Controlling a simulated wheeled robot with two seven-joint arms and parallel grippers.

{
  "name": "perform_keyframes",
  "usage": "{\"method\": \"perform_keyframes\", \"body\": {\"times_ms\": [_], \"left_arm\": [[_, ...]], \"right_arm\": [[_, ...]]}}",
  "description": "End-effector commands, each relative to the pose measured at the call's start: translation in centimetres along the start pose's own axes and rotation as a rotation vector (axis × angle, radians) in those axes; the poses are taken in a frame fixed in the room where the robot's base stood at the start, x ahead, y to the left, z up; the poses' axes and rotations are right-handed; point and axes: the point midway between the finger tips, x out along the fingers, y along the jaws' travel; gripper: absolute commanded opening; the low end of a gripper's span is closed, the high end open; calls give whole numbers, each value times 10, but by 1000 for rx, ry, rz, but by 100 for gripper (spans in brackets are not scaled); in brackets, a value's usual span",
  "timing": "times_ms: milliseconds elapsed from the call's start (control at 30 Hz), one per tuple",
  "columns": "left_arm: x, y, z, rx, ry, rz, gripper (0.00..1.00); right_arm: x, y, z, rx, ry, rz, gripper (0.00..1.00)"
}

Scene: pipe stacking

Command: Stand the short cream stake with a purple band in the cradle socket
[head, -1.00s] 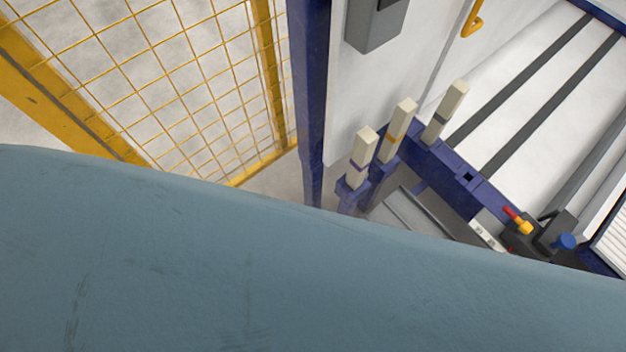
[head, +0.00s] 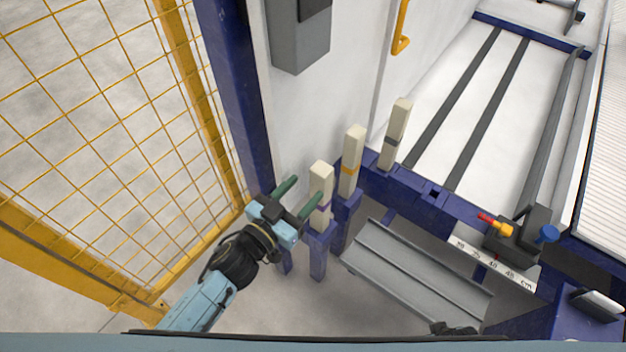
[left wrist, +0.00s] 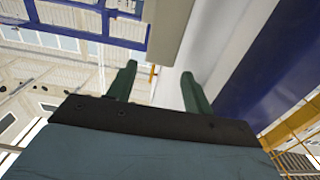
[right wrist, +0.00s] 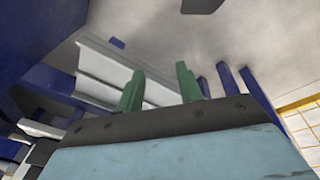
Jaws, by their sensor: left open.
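The cream stake with a purple band (head: 321,183) stands upright in a blue post holder (head: 318,240) in the head view. My left gripper (head: 297,197) is open just left of this stake. One green finger overlaps the stake's left edge in the picture; I cannot tell whether it touches. The left wrist view shows the same open fingers (left wrist: 157,88), with a beige block above them that I cannot identify for sure. An empty square socket (head: 433,193) shows in the blue cradle beam. My right gripper (right wrist: 160,86) is open and empty in the right wrist view.
An orange-banded stake (head: 352,160) stands in another holder close behind. A grey-banded stake (head: 396,130) stands at the beam's left end. A red-yellow and blue-knobbed device (head: 515,240) and a ruler (head: 490,262) lie right. A yellow mesh fence (head: 90,100) bounds the left.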

Motion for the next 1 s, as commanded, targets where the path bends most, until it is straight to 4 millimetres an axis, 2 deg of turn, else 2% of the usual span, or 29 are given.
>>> {"method": "perform_keyframes", "body": {"times_ms": [100,300,700,1000], "left_arm": [[22,0,1,1,2,0,51],[45,0,1,1,1,0,51],[52,0,0,0,-1,-1,51],[51,0,1,0,-1,-1,13]], "right_arm": [[-7,1,-10,4,9,2,36],[-18,3,-20,9,17,5,36],[-23,4,-24,10,19,6,36],[-23,3,-24,10,20,6,36]]}}
